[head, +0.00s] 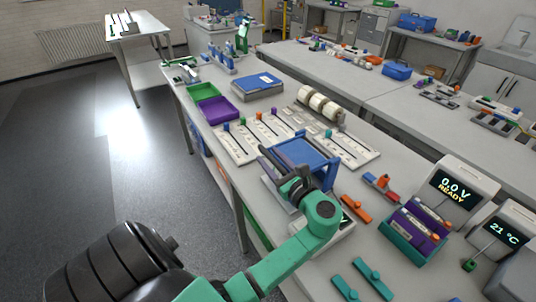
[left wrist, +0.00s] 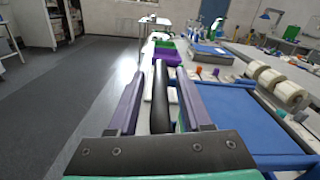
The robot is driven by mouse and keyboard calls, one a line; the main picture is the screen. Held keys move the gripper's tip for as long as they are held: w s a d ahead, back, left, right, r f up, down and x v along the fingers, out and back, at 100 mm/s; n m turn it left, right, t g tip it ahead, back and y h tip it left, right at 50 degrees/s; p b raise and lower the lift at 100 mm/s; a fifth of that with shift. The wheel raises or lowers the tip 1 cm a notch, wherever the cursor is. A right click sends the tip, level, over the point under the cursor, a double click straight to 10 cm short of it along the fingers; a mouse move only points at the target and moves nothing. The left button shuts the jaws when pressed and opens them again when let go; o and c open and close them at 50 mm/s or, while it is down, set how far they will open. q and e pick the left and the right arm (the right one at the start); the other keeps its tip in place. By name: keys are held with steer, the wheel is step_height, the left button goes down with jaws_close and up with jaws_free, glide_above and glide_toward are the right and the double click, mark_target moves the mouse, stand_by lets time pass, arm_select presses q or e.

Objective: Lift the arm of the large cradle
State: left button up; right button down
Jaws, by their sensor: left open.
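The large cradle (head: 305,151) stands on the near bench, with a blue frame and panel. The blue panel also shows at the right in the left wrist view (left wrist: 238,112). A dark round bar (left wrist: 161,103), which looks like the handle of the cradle's arm, runs between the fingers of my left gripper (left wrist: 158,76). The fingers are open, one on each side of the bar; I cannot tell whether either touches it. In the head view my left gripper (head: 273,164) is at the cradle's near left side, and my wrist hides part of the cradle. My right gripper is not in view.
Slotted white boards (head: 240,150) and a roll holder (head: 321,104) lie behind the cradle. A purple tray (head: 216,110) is farther back. A teal box of cells (head: 410,240) and a display reading READY (head: 455,188) stand to the right. The floor at left is clear.

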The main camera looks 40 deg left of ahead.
arm_select(q)
steer(key=shift+d+r, duration=0.1)
steer(key=shift+d, duration=0.15)
steer(key=shift+c, duration=0.9)
steer(key=shift+s, duration=0.1)
jaws_close()
